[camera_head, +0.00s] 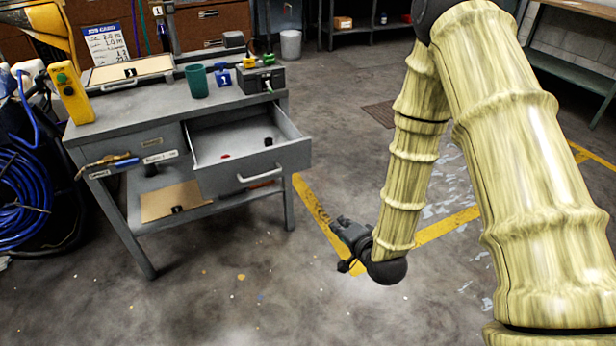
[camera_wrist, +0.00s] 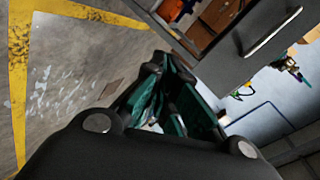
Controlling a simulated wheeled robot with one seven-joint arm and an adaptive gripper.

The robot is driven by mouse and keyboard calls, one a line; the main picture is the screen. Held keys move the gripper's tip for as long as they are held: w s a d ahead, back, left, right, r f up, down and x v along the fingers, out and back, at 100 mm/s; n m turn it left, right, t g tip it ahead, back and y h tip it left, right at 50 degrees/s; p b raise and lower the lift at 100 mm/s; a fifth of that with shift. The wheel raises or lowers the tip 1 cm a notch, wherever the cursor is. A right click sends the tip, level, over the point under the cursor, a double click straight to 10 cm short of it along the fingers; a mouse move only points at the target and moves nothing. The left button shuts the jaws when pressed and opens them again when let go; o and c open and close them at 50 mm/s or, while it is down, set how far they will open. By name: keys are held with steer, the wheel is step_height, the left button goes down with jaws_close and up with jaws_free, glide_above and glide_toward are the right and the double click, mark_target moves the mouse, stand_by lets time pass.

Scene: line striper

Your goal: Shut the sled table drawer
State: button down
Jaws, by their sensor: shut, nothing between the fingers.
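The grey sled table (camera_head: 150,105) stands at the left in the head view. Its drawer (camera_head: 255,165) is pulled out at the table's right side, with a bar handle (camera_head: 260,175) on its front. A small red item and small dark items lie inside. My gripper (camera_head: 342,228) is shut and empty, low over the floor to the right of the drawer and apart from it. In the wrist view, my gripper's dark fingers with green pads (camera_wrist: 165,100) point toward the drawer front (camera_wrist: 225,65) and its handle (camera_wrist: 272,32), both tilted in that picture.
A green cup (camera_head: 197,82), a grey box (camera_head: 261,78) and a yellow control pendant (camera_head: 72,92) are on the tabletop. A coiled blue hose (camera_head: 25,200) is at the left. A cardboard sheet (camera_head: 172,201) lies on the lower shelf. The floor before the drawer is clear.

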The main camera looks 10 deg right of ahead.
steer(key=w+a+r+m+t+y+b, duration=0.2)
steer(key=w+r+m+t+b, duration=0.25)
steer(key=w+r, duration=0.3)
steer(key=b, duration=0.3)
glide_toward(304, 155)
steer(key=shift+n, duration=0.45)
steer(key=x, duration=0.5)
steer(key=shift+w+a, duration=0.1)
steer(key=shift+w, duration=0.2)
steer(key=shift+x, duration=0.75)
